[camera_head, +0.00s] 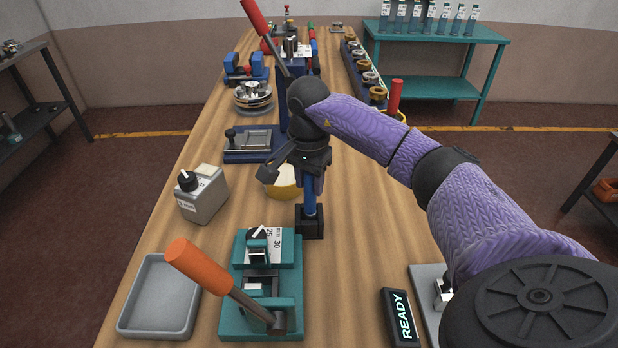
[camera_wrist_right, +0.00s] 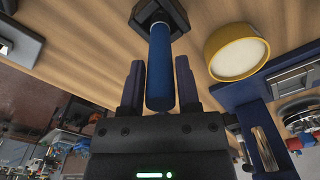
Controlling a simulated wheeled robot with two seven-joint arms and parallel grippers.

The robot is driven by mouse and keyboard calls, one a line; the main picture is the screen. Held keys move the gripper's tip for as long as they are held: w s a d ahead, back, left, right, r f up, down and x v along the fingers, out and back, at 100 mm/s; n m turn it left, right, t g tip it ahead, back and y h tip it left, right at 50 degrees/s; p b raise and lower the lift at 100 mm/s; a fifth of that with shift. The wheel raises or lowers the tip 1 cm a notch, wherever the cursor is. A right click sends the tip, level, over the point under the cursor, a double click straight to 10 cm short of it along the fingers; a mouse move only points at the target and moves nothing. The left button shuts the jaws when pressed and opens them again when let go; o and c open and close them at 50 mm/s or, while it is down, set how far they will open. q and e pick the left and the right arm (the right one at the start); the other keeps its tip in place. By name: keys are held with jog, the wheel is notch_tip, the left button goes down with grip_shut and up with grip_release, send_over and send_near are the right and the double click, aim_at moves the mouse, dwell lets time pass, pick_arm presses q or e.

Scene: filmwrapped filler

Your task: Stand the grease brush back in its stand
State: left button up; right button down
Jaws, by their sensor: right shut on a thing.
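The grease brush, with a blue handle (camera_head: 310,199), is upright with its lower end at the black square stand (camera_head: 311,228). My right gripper (camera_head: 311,174) is shut on the upper part of the handle, above the stand. In the right wrist view the blue handle (camera_wrist_right: 160,62) lies between the two fingers and runs to the black stand (camera_wrist_right: 158,14). The bristles are hidden; whether the brush is fully seated I cannot tell. My left gripper is out of view.
A yellow-rimmed pot (camera_head: 284,187) of pale grease stands close behind the stand. A teal press (camera_head: 237,315) with an orange lever is in front. A grey tray (camera_head: 150,328), a grey control box (camera_head: 203,198) and a READY sign (camera_head: 400,318) stand around. Bare wood lies right of the stand.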

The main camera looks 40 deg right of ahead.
jog(key=shift+c, duration=1.6)
grip_release()
jog(key=shift+f, duration=0.15)
notch_tip(320, 180, up, 12)
jog(key=p, duration=0.2)
jog(key=shift+a+f+p, duration=0.15)
jog(key=shift+p, duration=0.2)
jog(key=shift+r, duration=0.35)
